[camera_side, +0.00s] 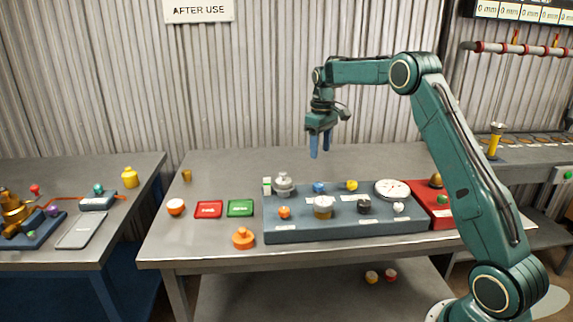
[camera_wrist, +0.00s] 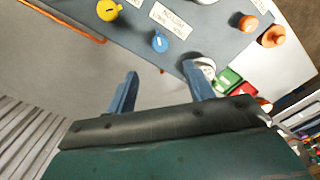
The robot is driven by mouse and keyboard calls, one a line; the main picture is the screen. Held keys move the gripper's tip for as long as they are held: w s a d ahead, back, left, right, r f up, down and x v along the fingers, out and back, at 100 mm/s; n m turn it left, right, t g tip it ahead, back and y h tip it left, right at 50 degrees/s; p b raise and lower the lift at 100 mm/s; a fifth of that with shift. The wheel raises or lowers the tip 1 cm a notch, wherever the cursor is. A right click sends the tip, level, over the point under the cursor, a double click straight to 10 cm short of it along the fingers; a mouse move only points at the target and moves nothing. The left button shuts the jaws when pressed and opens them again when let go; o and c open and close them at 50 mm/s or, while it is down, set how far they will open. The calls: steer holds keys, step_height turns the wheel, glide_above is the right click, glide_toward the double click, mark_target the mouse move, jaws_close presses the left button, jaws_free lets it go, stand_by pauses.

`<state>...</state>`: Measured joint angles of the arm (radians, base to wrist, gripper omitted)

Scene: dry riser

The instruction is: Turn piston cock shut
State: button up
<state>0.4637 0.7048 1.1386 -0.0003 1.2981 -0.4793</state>
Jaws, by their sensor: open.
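A blue-grey panel (camera_side: 300,233) on the middle bench carries several knobs and fittings. A blue knob (camera_side: 319,187) sits at its back; it also shows in the wrist view (camera_wrist: 160,42). Beside it is a yellow knob (camera_side: 351,185), also in the wrist view (camera_wrist: 109,10). An orange knob (camera_side: 284,212), a black knob (camera_side: 364,206) and a white knob (camera_side: 398,208) sit nearer the front. My gripper (camera_side: 319,149) is open and empty, pointing down above and behind the panel, touching nothing.
A metal fitting (camera_side: 284,184) and a brass-and-silver cylinder (camera_side: 323,207) stand up from the panel, with a round gauge (camera_side: 393,189) at its right. Red (camera_side: 209,209) and green (camera_side: 240,208) trays and an orange piece (camera_side: 243,238) lie left. The bench behind the panel is clear.

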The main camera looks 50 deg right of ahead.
steer(key=shift+r, duration=1)
steer(key=s+a+r+t, duration=0.3)
steer(key=s+a+r, duration=0.9)
steer(key=a, duration=0.4)
steer(key=s+a+f+t, duration=0.1)
steer(key=s+a+f, duration=0.1)
steer(key=s, duration=0.5)
steer(key=s+a+f, duration=0.2)
steer(key=s+a, duration=0.2)
steer(key=s, duration=0.3)
steer(key=s+a+f+t, duration=0.1)
steer(key=s+a+f, duration=0.1)
steer(key=s, duration=0.5)
steer(key=shift+a+t, duration=0.3)
steer(key=shift+a, duration=0.4)
